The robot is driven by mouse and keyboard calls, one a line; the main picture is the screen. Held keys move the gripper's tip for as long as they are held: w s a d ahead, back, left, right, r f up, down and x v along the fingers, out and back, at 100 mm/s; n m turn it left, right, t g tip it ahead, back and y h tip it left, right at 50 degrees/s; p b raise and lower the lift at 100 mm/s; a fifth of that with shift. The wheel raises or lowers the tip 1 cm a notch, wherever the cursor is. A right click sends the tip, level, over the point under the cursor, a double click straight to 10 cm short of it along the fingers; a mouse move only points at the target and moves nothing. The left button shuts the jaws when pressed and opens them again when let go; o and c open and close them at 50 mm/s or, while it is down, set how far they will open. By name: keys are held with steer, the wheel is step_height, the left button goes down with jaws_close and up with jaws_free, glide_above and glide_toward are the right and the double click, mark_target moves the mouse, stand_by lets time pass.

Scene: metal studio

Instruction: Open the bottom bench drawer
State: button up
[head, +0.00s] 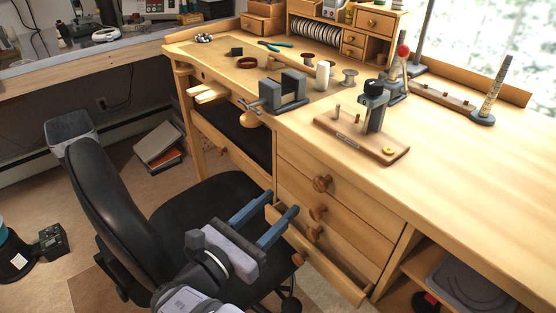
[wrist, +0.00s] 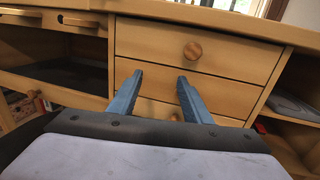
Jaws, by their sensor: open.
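The wooden bench has a stack of drawers with round knobs below its top. The bottom drawer (head: 345,283) appears partly pulled out, its front standing forward of the drawers above; a knob (head: 298,258) shows low on it, beside my gripper. The top drawer's knob (head: 322,183) is clear of my gripper and also shows in the wrist view (wrist: 193,51). My gripper (head: 282,202) is open, with two blue fingers pointing at the drawer stack and nothing between them. In the wrist view my gripper (wrist: 160,75) hides most of the lower drawers.
A black office chair (head: 100,200) stands close on the left, its seat under my gripper. An open shelf (head: 415,265) lies right of the drawers. A vise (head: 285,92) and a wooden tool stand (head: 390,150) are on the bench top.

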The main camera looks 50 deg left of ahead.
step_height(320, 180, up, 9)
steer(key=w+a+n+y+p, duration=0.1)
steer(key=p, duration=0.2)
steer(key=shift+w+f+y, duration=0.15)
steer(key=shift+w+y, duration=0.2)
steer(key=shift+y, duration=0.05)
steer(key=m+g+h+b, duration=0.3)
steer(key=g+h, duration=0.2)
glide_toward(296, 260)
steer(key=w+f, duration=0.1)
steer(key=shift+w+a+f, duration=0.1)
steer(key=shift+a, duration=0.05)
steer(key=shift+t, duration=0.3)
steer(key=shift+b+x, duration=0.6)
steer(key=shift+x, duration=3.05)
